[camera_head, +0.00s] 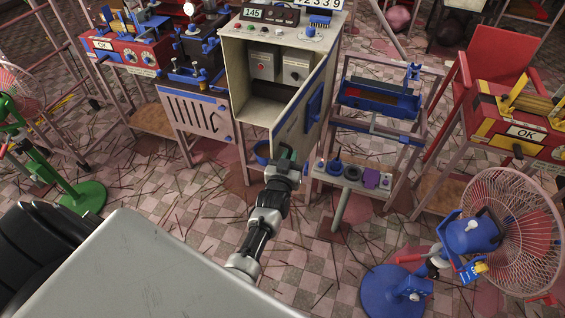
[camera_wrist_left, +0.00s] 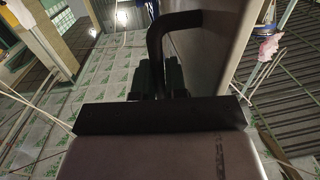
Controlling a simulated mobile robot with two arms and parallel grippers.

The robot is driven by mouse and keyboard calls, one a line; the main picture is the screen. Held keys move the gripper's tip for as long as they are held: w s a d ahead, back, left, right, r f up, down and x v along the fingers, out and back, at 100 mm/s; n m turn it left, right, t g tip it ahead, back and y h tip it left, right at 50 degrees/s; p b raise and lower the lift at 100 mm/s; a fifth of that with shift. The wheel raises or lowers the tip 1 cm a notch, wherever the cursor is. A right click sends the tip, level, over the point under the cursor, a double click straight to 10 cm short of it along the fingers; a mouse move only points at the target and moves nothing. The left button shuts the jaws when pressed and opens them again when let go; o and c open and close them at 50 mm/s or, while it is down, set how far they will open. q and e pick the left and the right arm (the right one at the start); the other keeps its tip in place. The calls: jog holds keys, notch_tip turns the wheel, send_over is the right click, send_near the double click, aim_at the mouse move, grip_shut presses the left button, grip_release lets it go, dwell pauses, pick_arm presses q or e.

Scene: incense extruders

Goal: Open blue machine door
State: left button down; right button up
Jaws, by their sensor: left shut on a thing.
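The grey machine cabinet (camera_head: 238,75) stands at the centre of the head view with its door (camera_head: 292,123) swung outward. The door carries a blue panel (camera_head: 315,103) on its outer face. Inside are two grey boxes with buttons. My left gripper (camera_head: 285,168) is at the door's lower free edge, shut on the door handle. In the left wrist view the dark bent handle (camera_wrist_left: 168,28) rises from between the gripper's fingers (camera_wrist_left: 160,76), beside the pale door face (camera_wrist_left: 217,50). The fingertips are partly hidden by shadow. My right gripper is out of view.
A small stand with a shelf (camera_head: 350,177) of small items is close to the right of the door. A blue-based fan (camera_head: 515,230) stands at front right, a green-based fan (camera_head: 80,197) at left. Thin sticks litter the tiled floor (camera_head: 180,225) in front.

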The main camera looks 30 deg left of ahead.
pick_arm(q)
jog(key=shift+w+d+r, duration=0.15)
jog(key=shift+w+r, duration=0.05)
jog(key=shift+r, duration=0.15)
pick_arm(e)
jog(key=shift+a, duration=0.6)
pick_arm(q)
jog(key=c, duration=1.5)
grip_release()
jog(key=shift+w+f, duration=0.2)
jog(key=shift+s+f, duration=0.1)
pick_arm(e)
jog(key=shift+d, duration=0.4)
